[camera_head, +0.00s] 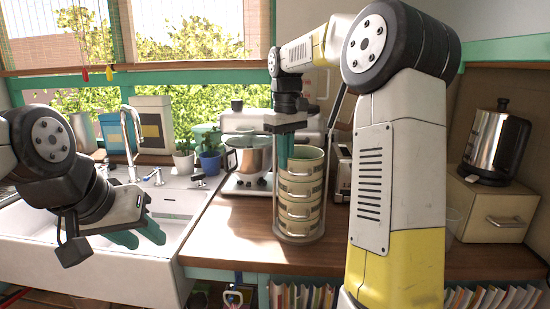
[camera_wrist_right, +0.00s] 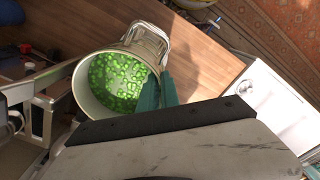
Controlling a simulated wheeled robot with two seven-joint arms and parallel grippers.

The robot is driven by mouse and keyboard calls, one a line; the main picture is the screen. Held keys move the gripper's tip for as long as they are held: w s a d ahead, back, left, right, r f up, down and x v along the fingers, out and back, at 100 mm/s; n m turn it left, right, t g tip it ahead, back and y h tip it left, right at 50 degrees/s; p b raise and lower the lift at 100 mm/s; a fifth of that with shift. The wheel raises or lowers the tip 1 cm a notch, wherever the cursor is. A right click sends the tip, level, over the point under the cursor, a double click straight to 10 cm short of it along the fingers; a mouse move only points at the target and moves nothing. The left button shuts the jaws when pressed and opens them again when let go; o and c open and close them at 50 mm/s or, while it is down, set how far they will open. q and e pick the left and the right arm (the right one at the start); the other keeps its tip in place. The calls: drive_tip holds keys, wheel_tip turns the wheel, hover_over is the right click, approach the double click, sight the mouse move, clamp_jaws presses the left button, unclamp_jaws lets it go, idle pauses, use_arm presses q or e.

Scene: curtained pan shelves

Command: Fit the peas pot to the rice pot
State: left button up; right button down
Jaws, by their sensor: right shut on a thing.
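The peas pot (camera_wrist_right: 85,100), a round pale pot with green peas inside, shows in the right wrist view. In the head view it is the cream pot (camera_head: 305,160) at the top of a stack. My right gripper (camera_wrist_right: 158,90) is shut on its rim; its teal fingers also show in the head view (camera_head: 285,150). Several similar cream pots (camera_head: 299,211) stand below it in a wire carrier. I cannot tell which is the rice pot, as their contents are hidden, nor whether the peas pot is fully seated. My left gripper (camera_head: 140,235) is open and empty over the sink.
The white sink (camera_head: 105,265) fills the left. A kettle (camera_head: 497,145) sits on a box at the right. The wooden counter (camera_head: 235,235) is clear left of the stack.

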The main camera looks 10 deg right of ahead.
drive_tip(key=c, duration=1.5)
unclamp_jaws()
drive_tip(key=shift+f, duration=0.1)
wheel_tip(320, 180, up, 8)
drive_tip(key=shift+f, duration=0.15)
drive_tip(key=shift+s, duration=0.1)
drive_tip(key=s+a+f+m+t+y, duration=0.1)
drive_tip(key=s+f, duration=0.4)
drive_tip(key=s, duration=0.7)
drive_tip(key=s+a+f+m+t+y, duration=0.1)
drive_tip(key=s+f+m+t, duration=0.2)
drive_tip(key=s, duration=0.9)
wheel_tip(320, 180, down, 3)
drive_tip(key=shift+m+t, duration=0.4)
drive_tip(key=shift+t, duration=0.7)
